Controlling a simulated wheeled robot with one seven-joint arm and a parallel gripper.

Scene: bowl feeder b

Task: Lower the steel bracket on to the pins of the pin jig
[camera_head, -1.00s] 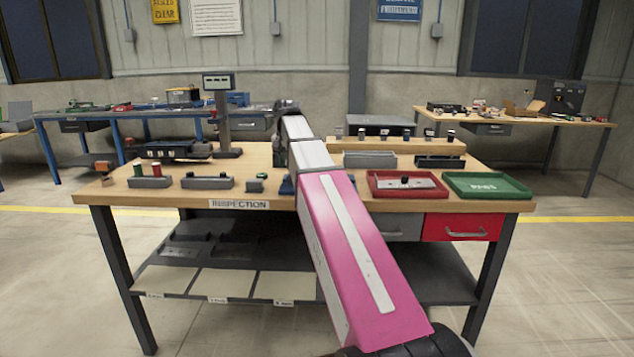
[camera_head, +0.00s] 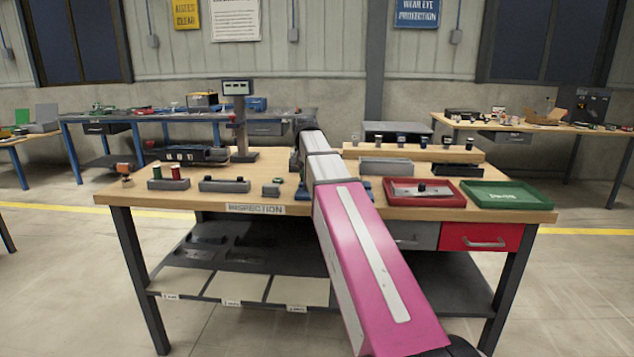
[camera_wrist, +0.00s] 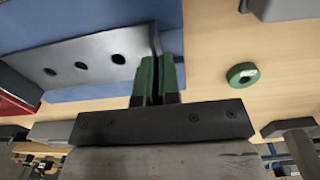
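The steel bracket (camera_wrist: 88,62) is a grey plate with several dark round holes and an upright flange at its right end, in the wrist view. My gripper (camera_wrist: 158,78) has green fingertips, which appear closed on that flange. A blue surface (camera_wrist: 85,18), apparently the pin jig's base, lies beneath the bracket. No pins can be made out, and I cannot tell whether the bracket touches the jig. In the head view my arm hides the bracket, my fingertips and most of the jig. Only small blue edges (camera_head: 303,192) show beside the arm.
A green ring (camera_wrist: 243,75) lies on the wooden bench right of the fingers in the wrist view. In the head view, a red tray (camera_head: 458,200) and a green tray (camera_head: 513,206) stand at the right. A grey block (camera_head: 224,187) and a display stand (camera_head: 240,125) are at the left.

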